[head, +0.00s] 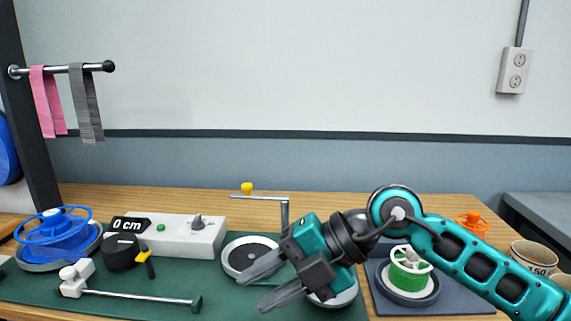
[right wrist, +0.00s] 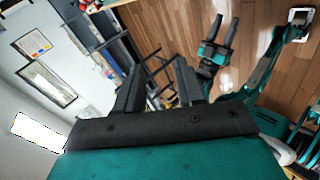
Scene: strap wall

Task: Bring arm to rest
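My right arm (head: 480,265) reaches in from the right of the head view, above the workbench. Its gripper (head: 252,294) points left and down, with the two dark fingers apart and nothing between them. In the right wrist view the same gripper (right wrist: 158,80) shows open and empty, facing the room and the wooden floor. My left gripper (right wrist: 224,25) shows small in the right wrist view, its fingers seemingly apart and empty. It is not in the head view.
Pink (head: 46,100) and grey (head: 86,105) straps hang on a wall rail (head: 80,68). The bench holds a blue spool (head: 55,235), a white box (head: 185,236), a round dish (head: 245,262), a green-and-white spool (head: 409,270) and a mug (head: 535,258). The green mat's (head: 225,305) front is partly clear.

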